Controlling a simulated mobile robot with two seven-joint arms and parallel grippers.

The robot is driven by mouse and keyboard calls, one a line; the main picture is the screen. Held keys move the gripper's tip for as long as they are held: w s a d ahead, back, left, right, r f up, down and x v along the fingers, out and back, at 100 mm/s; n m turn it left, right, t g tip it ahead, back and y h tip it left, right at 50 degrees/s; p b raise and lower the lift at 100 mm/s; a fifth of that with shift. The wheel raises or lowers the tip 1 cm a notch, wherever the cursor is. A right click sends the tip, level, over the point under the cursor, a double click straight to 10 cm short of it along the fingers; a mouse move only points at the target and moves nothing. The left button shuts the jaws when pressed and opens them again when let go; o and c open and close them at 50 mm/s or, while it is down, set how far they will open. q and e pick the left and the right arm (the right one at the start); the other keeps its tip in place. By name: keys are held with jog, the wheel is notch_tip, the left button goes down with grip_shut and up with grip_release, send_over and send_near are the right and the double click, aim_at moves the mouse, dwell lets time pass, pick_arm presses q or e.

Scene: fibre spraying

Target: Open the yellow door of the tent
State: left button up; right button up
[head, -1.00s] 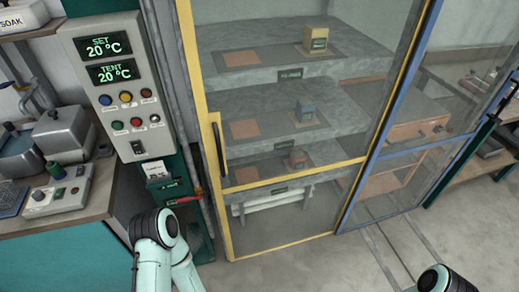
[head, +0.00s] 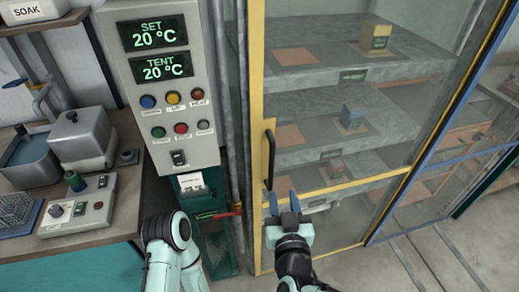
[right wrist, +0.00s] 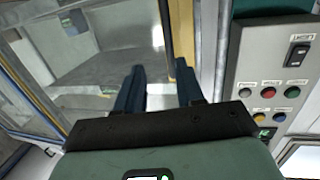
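The yellow door (head: 257,130) of the tent is a yellow frame around a clear pane, and it looks shut. Its dark upright handle (head: 269,160) is on the left side of the frame. My right gripper (head: 284,198) is open and empty, just below and right of the handle, in front of the lower door. In the right wrist view its two blue fingers (right wrist: 159,82) are spread apart, with the yellow frame (right wrist: 165,28) beyond them.
A control panel (head: 166,100) with displays and buttons stands left of the door, also seen in the right wrist view (right wrist: 268,80). A workbench (head: 90,236) is further left. Shelves (head: 300,112) with small boxes are behind the door. A blue-framed panel (head: 440,164) adjoins on the right.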

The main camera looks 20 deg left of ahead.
aim_at(273, 154)
jog(key=shift+t+y, duration=0.3)
jog(key=shift+t, duration=0.1)
jog(key=w+a+r, duration=0.1)
jog(key=w+a, duration=0.1)
jog(key=w, duration=0.2)
jog(key=w+a+r, duration=0.1)
jog(key=w+a, duration=0.1)
jog(key=w, duration=0.1)
jog(key=w+a+r+p, duration=0.1)
jog(key=w+a, duration=0.1)
jog(key=w, duration=0.2)
jog(key=shift+w+a+r, duration=0.15)
jog(key=shift+w, duration=0.15)
grip_shut()
